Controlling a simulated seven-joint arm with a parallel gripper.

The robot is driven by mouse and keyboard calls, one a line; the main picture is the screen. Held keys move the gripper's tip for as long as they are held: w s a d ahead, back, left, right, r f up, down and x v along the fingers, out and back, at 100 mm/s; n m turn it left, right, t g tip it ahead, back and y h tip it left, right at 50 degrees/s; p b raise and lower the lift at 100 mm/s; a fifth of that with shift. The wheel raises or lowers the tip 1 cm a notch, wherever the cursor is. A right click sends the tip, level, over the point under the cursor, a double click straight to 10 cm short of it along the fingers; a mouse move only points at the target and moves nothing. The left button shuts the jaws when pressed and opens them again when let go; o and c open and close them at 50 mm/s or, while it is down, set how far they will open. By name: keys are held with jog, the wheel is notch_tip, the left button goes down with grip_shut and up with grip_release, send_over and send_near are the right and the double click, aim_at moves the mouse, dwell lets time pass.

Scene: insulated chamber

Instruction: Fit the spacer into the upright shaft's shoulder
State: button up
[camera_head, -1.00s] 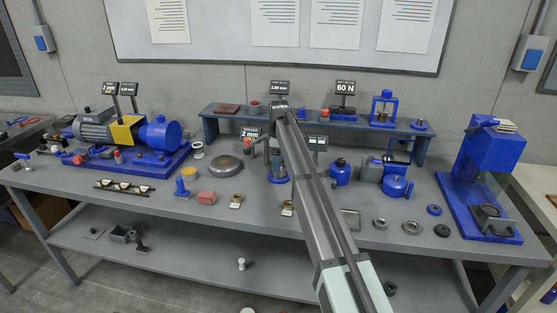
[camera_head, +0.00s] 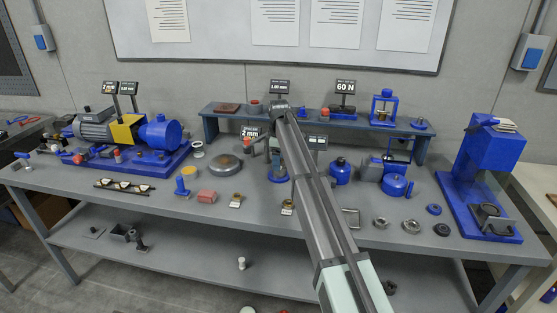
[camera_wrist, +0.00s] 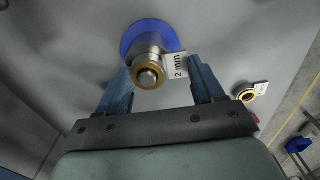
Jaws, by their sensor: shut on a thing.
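The upright shaft (camera_wrist: 148,78) stands on a round blue base (camera_wrist: 134,32), seen nearly end-on in the wrist view. The brass ring spacer (camera_wrist: 137,69), with a white "2 mm" tag (camera_wrist: 178,66), is around the shaft near its tip. My gripper (camera_wrist: 161,75) is shut on the spacer, one blue finger on each side of the ring and tag. Whether the spacer touches the shoulder cannot be told. In the head view my arm hides most of the shaft and gripper; part of the blue base (camera_head: 277,175) shows beside it.
Another tagged brass ring (camera_wrist: 244,92) lies on the bench to the right. In the head view, tagged rings (camera_head: 237,197) lie near the bench's front edge. A blue-and-grey pump (camera_head: 125,135) stands left, a blue press (camera_head: 490,170) right. A raised shelf (camera_head: 225,115) runs behind the shaft.

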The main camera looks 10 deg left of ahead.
jog(key=o, duration=1.1)
jog(key=shift+r, duration=0.1)
notch_tip(320, 180, up, 14)
jog(key=shift+f, duration=0.2)
